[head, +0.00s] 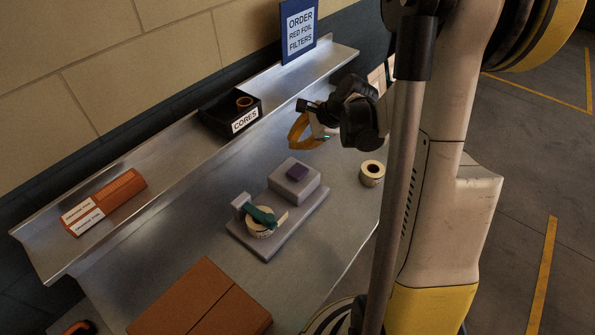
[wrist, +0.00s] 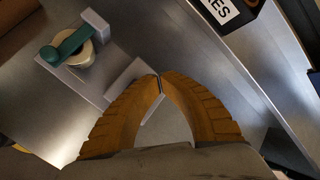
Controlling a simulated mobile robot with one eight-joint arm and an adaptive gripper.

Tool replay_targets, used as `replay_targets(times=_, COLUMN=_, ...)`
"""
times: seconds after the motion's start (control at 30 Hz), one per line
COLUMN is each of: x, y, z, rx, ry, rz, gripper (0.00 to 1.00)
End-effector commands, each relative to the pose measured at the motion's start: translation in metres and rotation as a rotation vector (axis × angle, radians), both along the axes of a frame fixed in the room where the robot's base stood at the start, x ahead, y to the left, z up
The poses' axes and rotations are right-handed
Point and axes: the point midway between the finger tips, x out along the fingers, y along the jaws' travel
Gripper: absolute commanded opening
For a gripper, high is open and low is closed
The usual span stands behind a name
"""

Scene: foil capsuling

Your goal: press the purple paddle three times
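The purple paddle (head: 297,173) sits on top of a grey block (head: 306,186) on a grey base plate, in the middle of the metal bench in the head view. In the wrist view the paddle is hidden behind my fingers. My gripper (head: 300,143) hangs above and behind the block in the head view, apart from it. In the wrist view its two orange fingers (wrist: 159,76) meet at the tips, with nothing seen between them.
A label roll with a green arm (head: 262,217) is on the same base plate. Another roll (head: 371,173) stands to the right. A black CORES bin (head: 230,112) and orange boxes (head: 104,202) lie on the back shelf. A brown carton (head: 202,303) sits in front.

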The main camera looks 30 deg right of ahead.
Motion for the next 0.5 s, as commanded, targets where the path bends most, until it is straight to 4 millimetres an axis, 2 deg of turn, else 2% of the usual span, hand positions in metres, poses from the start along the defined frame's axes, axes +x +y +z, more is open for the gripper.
replay_targets(times=0.5, x=0.000, y=0.000, z=-0.071, rx=-0.001, ry=0.000, rz=0.001, gripper=0.00)
